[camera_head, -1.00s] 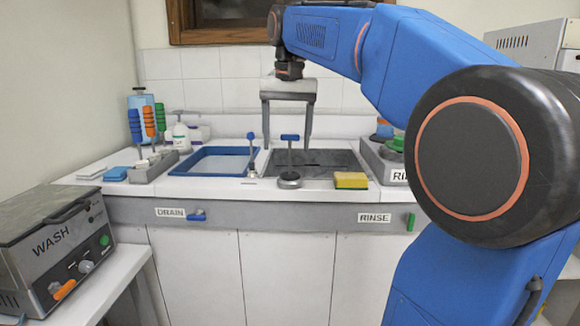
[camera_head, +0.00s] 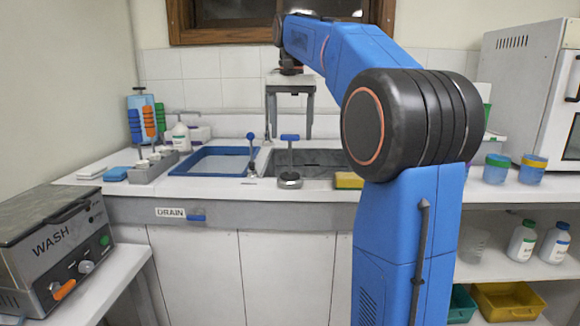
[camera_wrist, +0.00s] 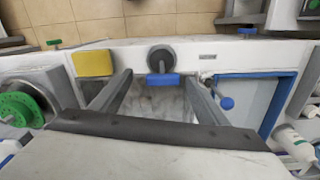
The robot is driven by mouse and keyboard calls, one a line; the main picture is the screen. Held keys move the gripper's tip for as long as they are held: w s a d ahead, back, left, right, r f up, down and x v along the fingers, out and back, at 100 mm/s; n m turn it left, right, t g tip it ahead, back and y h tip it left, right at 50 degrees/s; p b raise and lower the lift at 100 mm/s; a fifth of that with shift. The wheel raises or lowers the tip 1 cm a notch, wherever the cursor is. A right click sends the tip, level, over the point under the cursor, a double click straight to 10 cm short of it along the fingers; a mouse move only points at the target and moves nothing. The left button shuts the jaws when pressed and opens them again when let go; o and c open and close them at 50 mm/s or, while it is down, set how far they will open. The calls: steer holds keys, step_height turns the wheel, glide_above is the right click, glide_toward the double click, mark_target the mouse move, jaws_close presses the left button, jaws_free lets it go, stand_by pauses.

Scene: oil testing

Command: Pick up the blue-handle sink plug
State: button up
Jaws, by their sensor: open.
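The blue-handle sink plug (camera_head: 289,180) stands upright at the front edge of the sink, with a round dark base, a thin stem and a blue T-shaped handle (camera_head: 290,137). In the wrist view the plug's round base (camera_wrist: 161,55) and blue handle (camera_wrist: 163,80) show near the upper middle. My gripper (camera_head: 290,131) is open and empty, pointing down, apparently behind the plug over the sink basin (camera_head: 325,158). In the wrist view, the handle appears between the two fingertips of my gripper (camera_wrist: 157,77); no contact is visible.
A blue-ball lever (camera_head: 252,155) stands left of the plug, beside the blue-rimmed drain basin (camera_head: 212,150). A yellow sponge (camera_head: 348,180) lies to the right. A wash machine (camera_head: 55,245) is at front left. Blue cups (camera_head: 497,168) stand on the right counter.

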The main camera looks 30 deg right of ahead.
mark_target(290, 173)
steer(key=f, duration=1.1)
steer(key=shift+w+a+f, duration=0.15)
steer(key=shift+w+f, duration=0.05)
steer(key=shift+c, duration=0.5)
steer(key=c, duration=1.1)
steer(key=shift+o, duration=0.2)
